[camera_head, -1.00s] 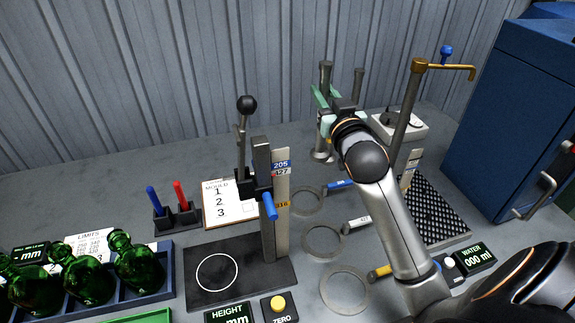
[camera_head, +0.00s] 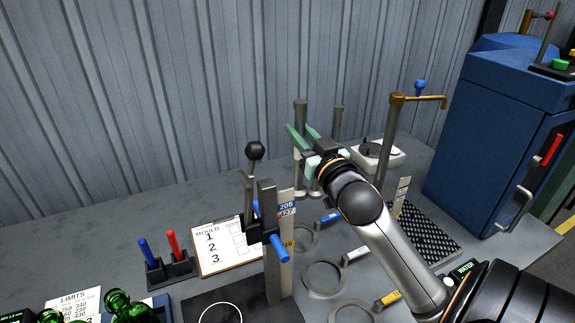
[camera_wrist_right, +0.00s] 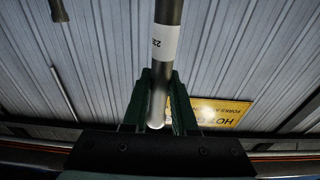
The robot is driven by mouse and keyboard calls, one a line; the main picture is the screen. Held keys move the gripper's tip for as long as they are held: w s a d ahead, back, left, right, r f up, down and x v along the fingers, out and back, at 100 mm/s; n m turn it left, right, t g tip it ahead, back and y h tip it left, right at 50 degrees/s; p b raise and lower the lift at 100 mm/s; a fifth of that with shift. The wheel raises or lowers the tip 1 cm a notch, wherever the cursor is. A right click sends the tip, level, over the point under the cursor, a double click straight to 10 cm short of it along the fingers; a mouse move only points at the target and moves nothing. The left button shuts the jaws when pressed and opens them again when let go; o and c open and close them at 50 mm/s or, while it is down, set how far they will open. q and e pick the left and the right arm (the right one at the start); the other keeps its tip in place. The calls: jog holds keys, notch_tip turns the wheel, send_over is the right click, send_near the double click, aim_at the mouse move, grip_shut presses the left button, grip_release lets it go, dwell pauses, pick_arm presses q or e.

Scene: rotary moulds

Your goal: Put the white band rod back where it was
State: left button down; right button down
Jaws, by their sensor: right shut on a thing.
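The white band rod shows in the right wrist view (camera_wrist_right: 167,70) as a grey metal rod with a printed white band. It runs up from between my right gripper's dark green fingers (camera_wrist_right: 158,100), which are shut on it. In the head view my right gripper (camera_head: 303,146), with pale green fingers, is at the back of the bench, around an upright grey rod (camera_head: 300,112). A second upright grey rod (camera_head: 338,122) stands just to its right, partly hidden by the gripper. The foot of the held rod is hard to make out. My left gripper is not in view.
A measuring stand with a black-ball lever (camera_head: 254,150) stands left of my right arm. Tagged rings (camera_head: 323,277) lie in front of the gripper. A white box (camera_head: 385,154), brass-topped post (camera_head: 389,140) and blue cabinet (camera_head: 485,130) are to the right. The back-left bench is clear.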

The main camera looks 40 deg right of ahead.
jog(key=w+d+f, duration=0.4)
jog(key=w+f, duration=0.4)
jog(key=f, duration=0.2)
jog(key=shift+d+f, duration=0.2)
jog(key=shift+f, duration=0.1)
jog(key=shift+f+b, duration=0.2)
jog(key=shift+b, duration=0.1)
jog(key=c, duration=0.7)
grip_release()
